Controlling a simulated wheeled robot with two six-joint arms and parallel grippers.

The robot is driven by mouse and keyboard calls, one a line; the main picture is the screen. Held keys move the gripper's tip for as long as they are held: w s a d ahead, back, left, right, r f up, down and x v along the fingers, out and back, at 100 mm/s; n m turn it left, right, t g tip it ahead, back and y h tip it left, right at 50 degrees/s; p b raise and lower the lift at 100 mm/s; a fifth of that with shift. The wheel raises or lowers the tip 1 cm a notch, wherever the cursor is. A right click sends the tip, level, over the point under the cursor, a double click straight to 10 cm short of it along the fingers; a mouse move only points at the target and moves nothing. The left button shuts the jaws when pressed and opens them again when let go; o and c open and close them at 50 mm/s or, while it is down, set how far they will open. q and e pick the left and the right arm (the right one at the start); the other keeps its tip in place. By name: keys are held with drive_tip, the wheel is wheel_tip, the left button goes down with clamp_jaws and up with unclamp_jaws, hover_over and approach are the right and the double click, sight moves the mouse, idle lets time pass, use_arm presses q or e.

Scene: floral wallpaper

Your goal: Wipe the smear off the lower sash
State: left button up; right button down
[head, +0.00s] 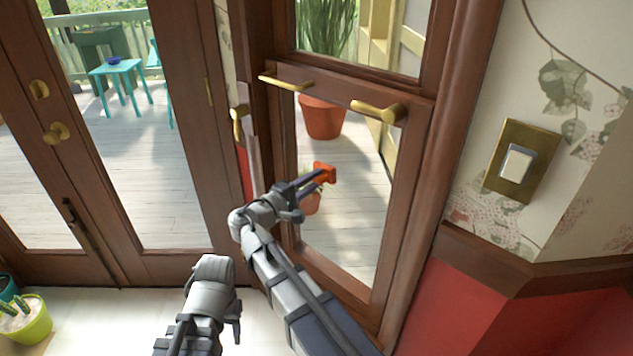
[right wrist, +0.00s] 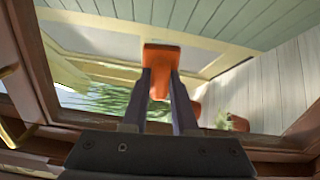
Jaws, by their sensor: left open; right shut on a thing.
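The lower sash (head: 335,91) is a brown wooden frame around clear glass, with two brass handles on its top rail. I cannot make out a smear on the glass in either view. My right gripper (head: 309,186) is shut on an orange wiping tool (head: 325,173) in front of the glass. In the right wrist view the orange tool (right wrist: 161,58) sits between the two dark fingers, over the pane. I cannot tell whether it touches the glass. My left gripper (head: 222,305) is low in the head view, open and apart from the sash; its fingers are mostly hidden.
A glazed brown door (head: 180,150) with brass knobs stands left. A brass light switch (head: 516,160) is on the floral wall right, above red panelling. A yellow-green cactus pot (head: 27,322) stands bottom left. Outside the pane are terracotta pots (head: 322,118).

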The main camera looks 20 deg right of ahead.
drive_tip(key=w, duration=0.1)
drive_tip(key=w+a, duration=0.1)
drive_tip(key=w, duration=0.1)
drive_tip(key=shift+a, duration=0.25)
drive_tip(key=shift+a, duration=0.1)
